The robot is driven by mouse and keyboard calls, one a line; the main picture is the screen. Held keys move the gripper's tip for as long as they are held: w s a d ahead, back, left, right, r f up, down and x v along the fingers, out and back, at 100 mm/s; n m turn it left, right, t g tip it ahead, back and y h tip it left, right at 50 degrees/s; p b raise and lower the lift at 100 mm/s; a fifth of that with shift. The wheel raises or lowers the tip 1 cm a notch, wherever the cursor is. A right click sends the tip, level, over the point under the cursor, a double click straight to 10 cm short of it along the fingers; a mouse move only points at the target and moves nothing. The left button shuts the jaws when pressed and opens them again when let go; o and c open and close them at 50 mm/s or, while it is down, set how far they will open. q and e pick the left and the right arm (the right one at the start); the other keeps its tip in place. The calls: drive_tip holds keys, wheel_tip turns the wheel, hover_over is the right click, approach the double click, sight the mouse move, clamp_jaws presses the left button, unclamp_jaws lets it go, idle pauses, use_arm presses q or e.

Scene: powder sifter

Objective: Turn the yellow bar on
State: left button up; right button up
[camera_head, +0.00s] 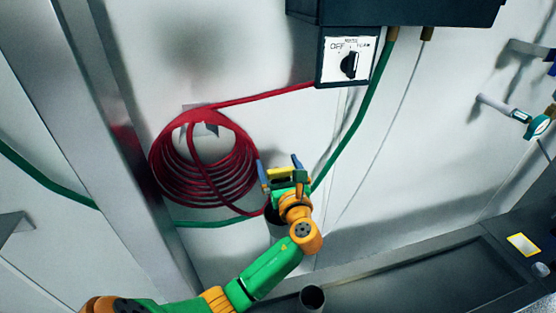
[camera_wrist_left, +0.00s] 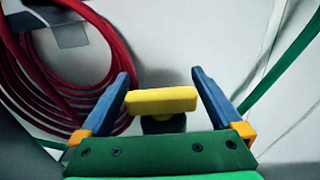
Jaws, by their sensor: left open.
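The yellow bar (camera_wrist_left: 160,100) is a short block on a dark round base, seen between my left gripper's fingers in the left wrist view. It lies nearly level across the gap, with a small space to each blue finger. It also shows as a small yellow patch in the head view (camera_head: 280,171), partly hidden by my gripper. My left gripper (camera_head: 279,164) is open around the bar; its spread fingers also show in the left wrist view (camera_wrist_left: 160,74). My right gripper is in neither view.
A coiled red hose (camera_head: 205,165) hangs on the wall to the left of the gripper. A green hose (camera_head: 352,130) runs down to its right. A control box with a black knob (camera_head: 349,66) is above. A dark ledge (camera_head: 420,275) lies below.

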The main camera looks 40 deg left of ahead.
use_arm(q)
drive_tip(key=shift+w+a+f, duration=0.25)
drive_tip(key=shift+w+a, duration=0.15)
drive_tip(key=shift+w, duration=0.05)
drive_tip(key=shift+s+d+r, duration=0.2)
drive_tip(key=shift+s+d, duration=0.05)
drive_tip(key=c, duration=1)
drive_tip(key=shift+a, duration=0.1)
drive_tip(key=shift+c, duration=0.7)
